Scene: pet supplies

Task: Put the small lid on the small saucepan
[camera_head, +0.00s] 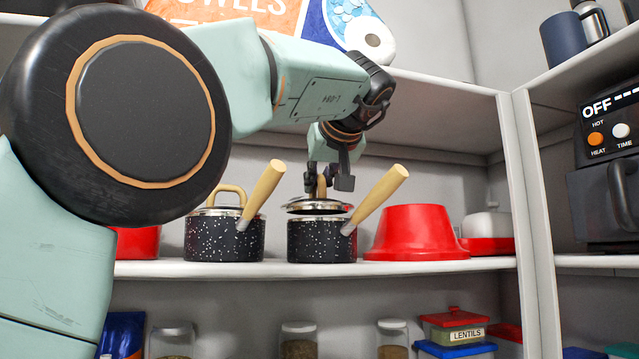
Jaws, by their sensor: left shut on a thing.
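The small saucepan (318,243) is black with white speckles and stands on the middle shelf, its wooden handle (379,194) pointing up to the right. The small lid (313,205) is silvery with a wooden knob and is over the pan's opening. It appears to sit at or slightly above the rim; I cannot tell if it touches all round. My left gripper (322,183) reaches down from above and is shut on the lid's knob, which its fingers partly hide. My right gripper is not in view.
A wider speckled saucepan (224,238) with its own lid stands to the left. A red bowl-shaped thing (411,232) stands close on the right, with a red and white dish (488,235) beyond. The upper shelf (445,86) is overhead. Jars stand below.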

